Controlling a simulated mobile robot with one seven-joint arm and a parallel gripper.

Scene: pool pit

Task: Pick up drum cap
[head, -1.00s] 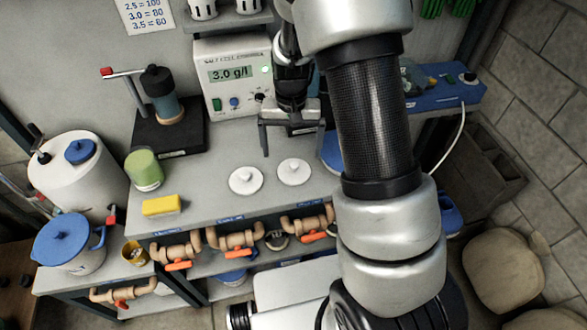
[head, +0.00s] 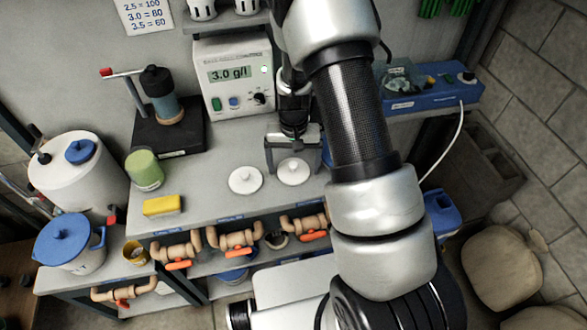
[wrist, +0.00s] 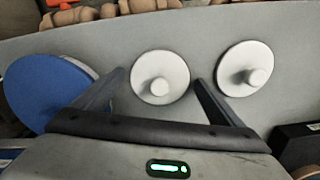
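Two white round caps with centre knobs lie flat on the grey bench. The right one (head: 293,173) is below my gripper (head: 292,165); the left one (head: 245,181) lies beside it. In the wrist view the nearer cap (wrist: 160,77) shows between the two fingers of my gripper (wrist: 158,80), and the other cap (wrist: 245,70) lies outside the right finger. My gripper is open and empty, pointing down. I cannot tell whether the fingers touch the cap. A white drum (head: 72,178) at the left also carries a blue cap (head: 80,151).
A large blue disc (wrist: 45,92) lies close beside the left finger in the wrist view. A meter reading 3.0 g/l (head: 233,80) stands behind. A yellow sponge (head: 163,206) and green cup (head: 145,170) stand left. Pipes with orange-handled valves (head: 235,238) run below the bench edge.

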